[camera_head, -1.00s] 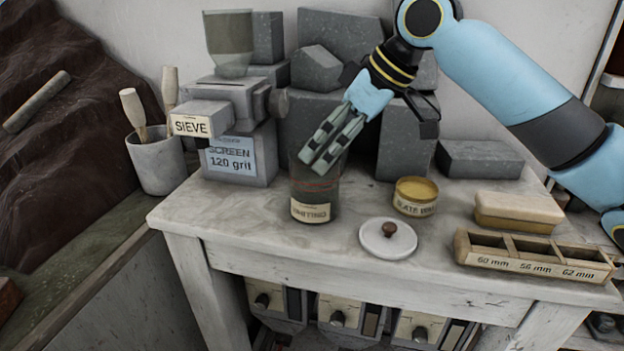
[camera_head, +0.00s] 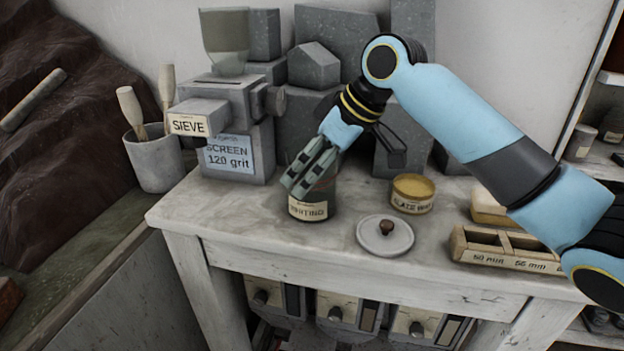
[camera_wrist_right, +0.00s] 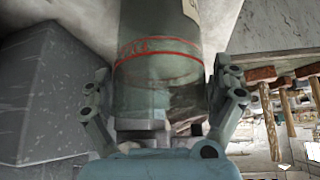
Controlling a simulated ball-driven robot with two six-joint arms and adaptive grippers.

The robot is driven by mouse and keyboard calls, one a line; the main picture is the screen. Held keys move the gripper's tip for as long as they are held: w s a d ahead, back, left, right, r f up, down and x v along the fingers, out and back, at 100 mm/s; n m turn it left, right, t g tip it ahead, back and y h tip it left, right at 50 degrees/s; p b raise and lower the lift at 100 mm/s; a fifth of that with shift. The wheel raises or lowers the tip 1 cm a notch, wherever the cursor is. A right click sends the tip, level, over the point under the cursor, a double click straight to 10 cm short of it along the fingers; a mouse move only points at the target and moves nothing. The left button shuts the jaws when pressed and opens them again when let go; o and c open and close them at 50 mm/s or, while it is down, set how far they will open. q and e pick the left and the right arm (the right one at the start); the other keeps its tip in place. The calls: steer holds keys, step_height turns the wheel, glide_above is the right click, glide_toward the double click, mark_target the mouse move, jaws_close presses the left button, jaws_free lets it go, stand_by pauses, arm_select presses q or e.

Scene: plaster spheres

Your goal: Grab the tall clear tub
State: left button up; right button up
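The tall clear tub (camera_head: 308,209), with a cream label reading WHITING, stands upright on the pale worktop; its upper part is largely hidden by my right gripper. In the right wrist view the tub (camera_wrist_right: 158,70) is see-through, with red lines around it, and lies between the two fingers. My right gripper (camera_head: 300,182) reaches down from the right over the tub in the head view. In the wrist view the gripper (camera_wrist_right: 165,95) is open, one finger on each side of the tub. I cannot tell whether either finger touches it. My left gripper is not in view.
Left of the tub stands the grey SIEVE machine (camera_head: 226,110). To the right are a yellow-topped tin (camera_head: 412,193), a white knobbed lid (camera_head: 385,236) and a wooden slotted tray (camera_head: 500,255). Grey blocks (camera_head: 335,45) stand behind. The worktop's front left is clear.

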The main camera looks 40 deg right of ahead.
steer(key=c, duration=0.4)
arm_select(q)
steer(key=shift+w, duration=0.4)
arm_select(e)
step_height(320, 180, up, 4)
steer(key=shift+w+f+b, duration=0.1)
steer(key=shift+f+b, duration=0.05)
steer(key=shift+b, duration=0.15)
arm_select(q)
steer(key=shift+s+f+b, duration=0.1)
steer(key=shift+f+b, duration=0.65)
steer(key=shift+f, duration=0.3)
arm_select(e)
steer(key=s+d+r, duration=0.4)
steer(key=d+r, duration=0.3)
steer(key=d, duration=0.4)
steer(key=shift+s+r, duration=0.15)
